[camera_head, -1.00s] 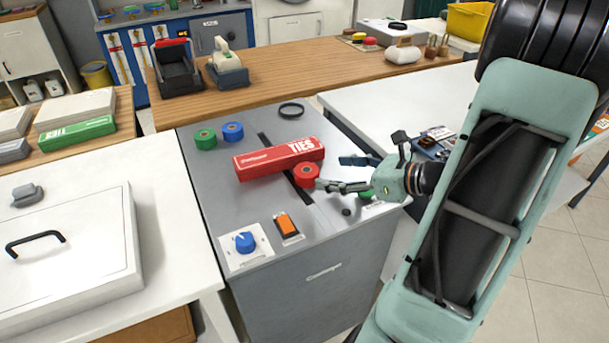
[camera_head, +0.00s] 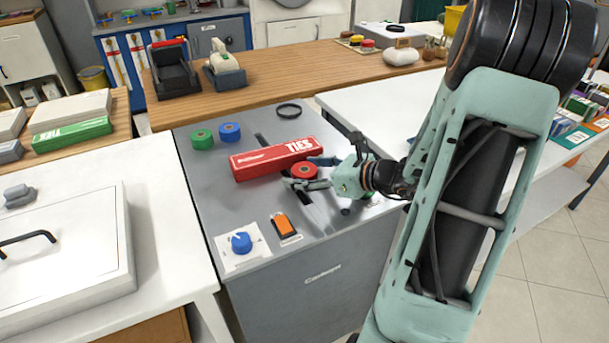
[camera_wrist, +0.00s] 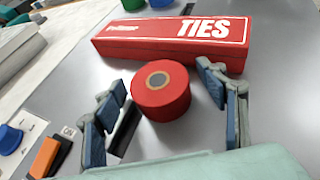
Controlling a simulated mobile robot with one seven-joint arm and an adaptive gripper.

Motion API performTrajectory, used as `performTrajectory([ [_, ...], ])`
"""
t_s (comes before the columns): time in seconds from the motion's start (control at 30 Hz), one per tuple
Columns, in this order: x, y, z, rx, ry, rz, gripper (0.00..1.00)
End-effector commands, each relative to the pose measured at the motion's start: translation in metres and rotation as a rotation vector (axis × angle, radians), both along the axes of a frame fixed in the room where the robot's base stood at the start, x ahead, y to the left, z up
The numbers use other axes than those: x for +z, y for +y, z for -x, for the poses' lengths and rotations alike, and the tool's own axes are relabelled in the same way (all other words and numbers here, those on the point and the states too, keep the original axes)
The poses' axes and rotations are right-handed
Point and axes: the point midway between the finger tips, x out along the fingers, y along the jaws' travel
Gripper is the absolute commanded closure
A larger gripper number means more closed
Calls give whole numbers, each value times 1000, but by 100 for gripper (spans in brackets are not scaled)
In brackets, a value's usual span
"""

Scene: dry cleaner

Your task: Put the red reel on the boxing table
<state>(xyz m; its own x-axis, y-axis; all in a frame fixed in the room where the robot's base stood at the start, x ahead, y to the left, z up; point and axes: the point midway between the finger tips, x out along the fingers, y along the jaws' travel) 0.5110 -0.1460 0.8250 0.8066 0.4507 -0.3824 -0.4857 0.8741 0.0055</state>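The red reel (camera_head: 304,170) lies flat on the grey metal-topped cabinet, close to the front of a red TIES box (camera_head: 262,158). In the wrist view the reel (camera_wrist: 161,90) sits between the fingertips of my gripper (camera_wrist: 163,95), with a gap on both sides. My gripper (camera_head: 306,172) is open and low over the grey top, with its fingers on either side of the reel. The red TIES box (camera_wrist: 172,38) lies just behind the reel in the wrist view. I cannot tell which surface is the boxing table.
A green reel (camera_head: 202,139) and a blue reel (camera_head: 229,132) stand at the back left of the grey top. A blue knob (camera_head: 241,242) and an orange switch (camera_head: 282,224) are at its front. A white counter (camera_head: 160,240) with a lidded box is left; another white counter (camera_head: 372,108) is right.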

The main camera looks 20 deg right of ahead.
Motion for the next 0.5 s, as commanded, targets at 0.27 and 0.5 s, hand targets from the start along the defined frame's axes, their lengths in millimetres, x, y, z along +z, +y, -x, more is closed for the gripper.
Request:
performTrajectory([
  [0.27,0,0,0,0,0,0,64],
  [0.5,0,0,0,0,0,0,85],
])
